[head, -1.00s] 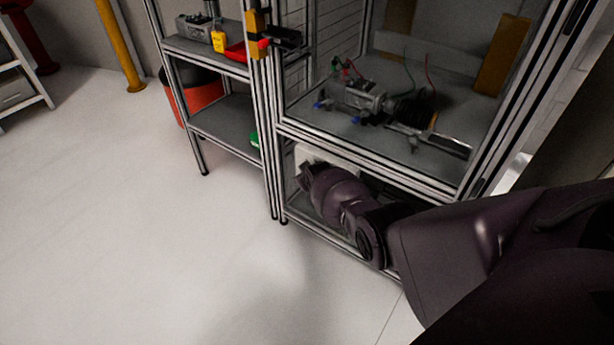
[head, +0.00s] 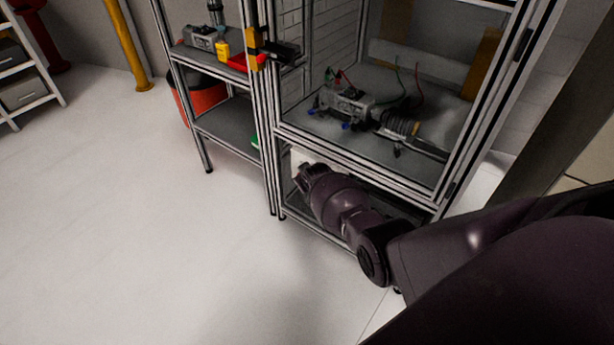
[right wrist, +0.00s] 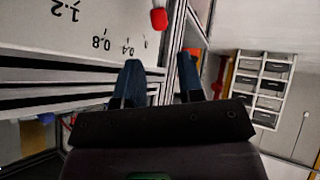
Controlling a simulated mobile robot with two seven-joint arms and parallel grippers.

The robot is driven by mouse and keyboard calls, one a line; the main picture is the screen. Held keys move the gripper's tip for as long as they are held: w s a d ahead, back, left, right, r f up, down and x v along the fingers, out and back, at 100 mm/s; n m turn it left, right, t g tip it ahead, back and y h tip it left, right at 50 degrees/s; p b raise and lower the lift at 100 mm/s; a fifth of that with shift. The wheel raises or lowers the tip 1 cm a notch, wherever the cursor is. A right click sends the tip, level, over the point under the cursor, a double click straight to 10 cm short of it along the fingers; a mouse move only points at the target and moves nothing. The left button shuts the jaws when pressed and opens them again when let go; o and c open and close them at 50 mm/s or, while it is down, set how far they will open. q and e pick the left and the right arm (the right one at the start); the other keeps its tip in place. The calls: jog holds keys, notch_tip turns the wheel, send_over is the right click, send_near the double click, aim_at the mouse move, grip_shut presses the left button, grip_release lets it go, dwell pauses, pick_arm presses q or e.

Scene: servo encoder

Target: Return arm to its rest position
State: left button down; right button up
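My dark right arm comes in from the right edge in the head view. Its forearm is bent back toward the lower part of the framed cabinet (head: 345,158). My right gripper (head: 303,178) is at its far end, beside the cabinet's lower section, and its fingers are hard to make out there. In the right wrist view, the two blue-grey fingers of the right gripper (right wrist: 160,82) stand apart with nothing held between them. My left arm and gripper do not show in either view.
The cabinet holds a motor assembly (head: 345,105) with wires on its shelf. A side shelf (head: 225,130) stands left of it, with a red bin (head: 203,97) behind. A yellow post (head: 128,45) and a drawer rack (head: 22,92) are farther left. The floor at left is clear.

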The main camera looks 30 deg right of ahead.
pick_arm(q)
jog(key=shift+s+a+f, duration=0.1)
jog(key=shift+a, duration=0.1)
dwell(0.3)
